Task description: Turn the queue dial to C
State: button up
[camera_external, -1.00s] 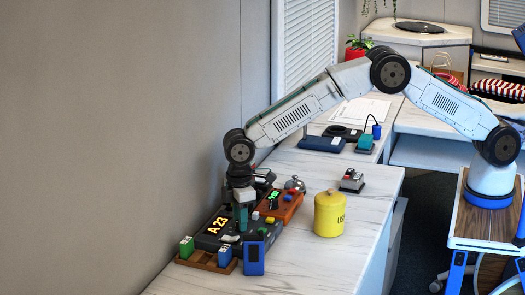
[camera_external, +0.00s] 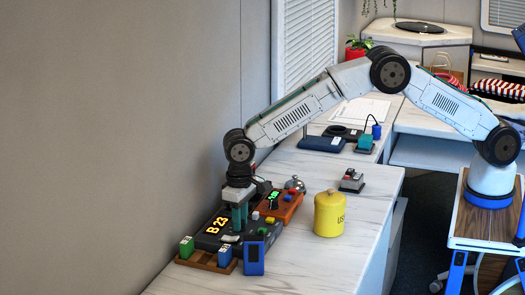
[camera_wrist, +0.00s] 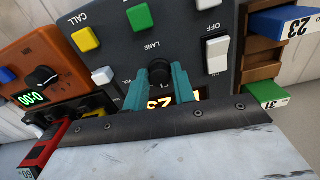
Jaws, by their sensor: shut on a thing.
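The dark grey queue console (camera_external: 208,243) lies on the white counter, and its lit display (camera_external: 217,226) reads "B 23" in the external view. In the wrist view, part of the display (camera_wrist: 160,101) shows "23" upside down. The queue dial (camera_wrist: 158,70) is a small dark knob by the LANE label. My gripper (camera_wrist: 160,76) is shut on the dial, with one teal finger on each side. In the external view my gripper (camera_external: 240,222) points down onto the console, and its fingers hide the dial.
Buttons and a white OFF switch (camera_wrist: 217,52) sit close around the dial. An orange device (camera_external: 279,207), a bell (camera_external: 295,184), a yellow canister (camera_external: 329,214), a blue box (camera_external: 254,258) and a wooden rack (camera_external: 205,262) stand near the console. The wall is close on the left.

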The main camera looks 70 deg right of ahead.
jog(key=m, duration=0.6)
jog(key=shift+m, duration=0.4)
dwell(0.4)
jog(key=o, duration=1)
jog(key=shift+r, duration=3.95)
